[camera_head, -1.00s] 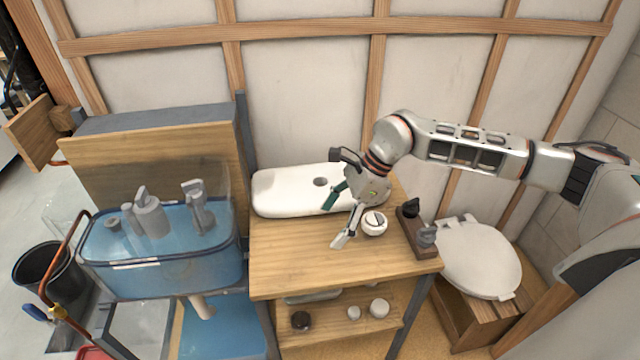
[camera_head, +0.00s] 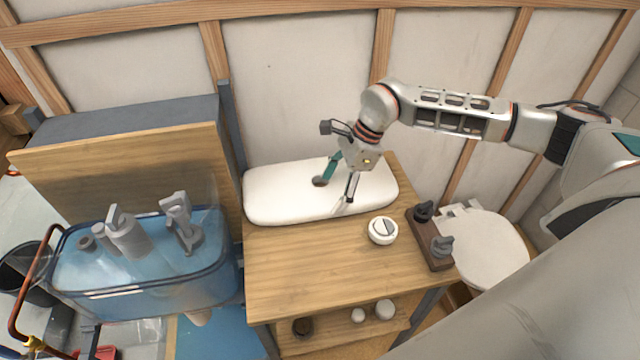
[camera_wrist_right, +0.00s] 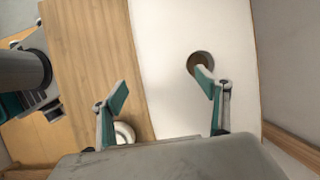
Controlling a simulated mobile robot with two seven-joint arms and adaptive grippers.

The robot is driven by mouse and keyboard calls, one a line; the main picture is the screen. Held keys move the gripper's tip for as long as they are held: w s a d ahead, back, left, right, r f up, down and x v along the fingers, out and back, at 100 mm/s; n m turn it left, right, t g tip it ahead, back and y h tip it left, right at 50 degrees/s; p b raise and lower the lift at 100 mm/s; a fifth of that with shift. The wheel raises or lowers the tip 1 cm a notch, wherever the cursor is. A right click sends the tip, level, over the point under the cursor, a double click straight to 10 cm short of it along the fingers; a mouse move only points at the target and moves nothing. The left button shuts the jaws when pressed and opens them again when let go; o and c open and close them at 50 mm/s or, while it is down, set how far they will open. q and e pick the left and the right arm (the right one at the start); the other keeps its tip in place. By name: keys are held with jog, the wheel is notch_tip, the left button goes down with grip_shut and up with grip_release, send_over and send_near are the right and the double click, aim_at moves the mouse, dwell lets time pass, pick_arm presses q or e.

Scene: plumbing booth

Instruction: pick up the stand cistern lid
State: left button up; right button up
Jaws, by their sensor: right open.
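The stand cistern lid (camera_head: 275,197) is a long white rounded slab lying flat on the wooden table against the back wall. It has one dark round hole near its middle. My right gripper (camera_head: 337,190) is open above the lid, one finger near the hole and the other towards the front edge. In the right wrist view the lid (camera_wrist_right: 165,65) runs up the picture, its edge between the two fingers of the gripper (camera_wrist_right: 165,95). One finger overlaps the hole, the other is over the wood. Whether either touches the lid cannot be told. My left gripper is not in view.
A round white button piece (camera_head: 382,231) and a dark wooden block with grey fittings (camera_head: 432,240) are on the table (camera_head: 290,275). A transparent blue cistern (camera_head: 140,285) stands left. A white toilet seat (camera_head: 490,250) is at right. The table's front left is clear.

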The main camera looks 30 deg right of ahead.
aim_at(325, 198)
jog(key=x, duration=0.3)
jog(key=shift+w+a+f, duration=0.2)
jog(key=shift+w+f, duration=0.1)
jog(key=shift+w+a+f, duration=0.1)
jog(key=shift+a+f, duration=0.05)
jog(key=shift+f, duration=0.3)
jog(key=c, duration=1.6)
jog(key=shift+w+r, duration=0.1)
jog(key=shift+r, duration=0.05)
jog(key=c, duration=0.4)
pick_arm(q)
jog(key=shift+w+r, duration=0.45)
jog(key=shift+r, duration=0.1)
pick_arm(e)
jog(key=shift+c, duration=0.2)
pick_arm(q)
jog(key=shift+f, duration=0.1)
